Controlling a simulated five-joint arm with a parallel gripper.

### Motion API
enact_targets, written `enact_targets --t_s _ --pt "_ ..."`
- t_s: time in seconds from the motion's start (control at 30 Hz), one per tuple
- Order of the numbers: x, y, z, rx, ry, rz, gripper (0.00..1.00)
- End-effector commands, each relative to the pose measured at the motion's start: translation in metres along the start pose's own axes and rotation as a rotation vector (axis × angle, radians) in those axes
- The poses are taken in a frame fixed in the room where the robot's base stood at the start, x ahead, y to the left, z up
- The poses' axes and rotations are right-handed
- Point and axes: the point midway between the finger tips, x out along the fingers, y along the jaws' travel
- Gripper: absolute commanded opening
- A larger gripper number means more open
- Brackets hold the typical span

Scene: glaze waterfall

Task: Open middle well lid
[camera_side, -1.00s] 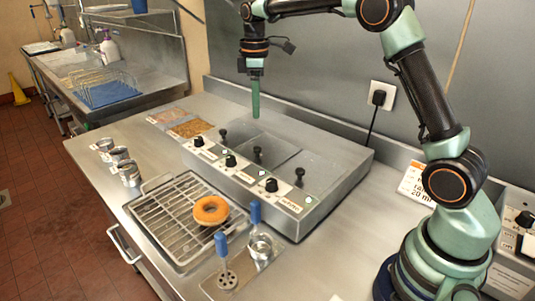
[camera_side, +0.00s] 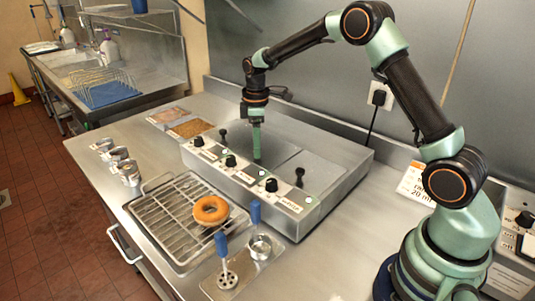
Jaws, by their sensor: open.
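The steel glaze unit (camera_side: 340,185) has three wells in a row with flat lids. Black knobs stand on the left lid (camera_side: 222,134) and the right lid (camera_side: 299,176). The middle well lid (camera_side: 280,150) lies flat between them. My gripper (camera_side: 257,158) points straight down at the front part of the middle lid, where that lid's knob stands. Its fingers hide the knob. I cannot tell from this side whether the fingers touch it.
Control dials (camera_side: 231,160) line the unit's front. A wire rack (camera_side: 165,222) with a donut (camera_side: 210,209) sits in front. Blue-handled tools (camera_side: 222,246) stand on a small tray (camera_side: 212,287). Metal cups (camera_side: 129,174) are at left, and topping trays (camera_side: 190,128) behind. A wall socket (camera_side: 381,95) is at right.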

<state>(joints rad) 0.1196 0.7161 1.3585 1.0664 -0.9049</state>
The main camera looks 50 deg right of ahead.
Motion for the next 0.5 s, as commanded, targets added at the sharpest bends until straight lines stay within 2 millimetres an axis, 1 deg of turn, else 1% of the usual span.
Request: enact_targets --t_s 0.13,0.17,0.2,0.27,0.3,0.33,0.5 --pt "0.0 -0.0001 0.0001 0.0 0.0 0.0 0.61" --pt "-0.0001 -0.0001 0.0001 0.0 0.0 0.0 0.58" --pt "-0.0001 -0.0001 0.0001 0.0 0.0 0.0 0.42" --pt "-0.0002 -0.0001 0.0001 0.0 0.0 0.0 0.19" --pt "-0.0002 -0.0001 0.0001 0.0 0.0 0.0 0.04" --pt "-0.0003 -0.0001 0.0001 0.0 0.0 0.0 0.0" --pt "-0.0005 -0.0001 0.0001 0.0 0.0 0.0 0.0"
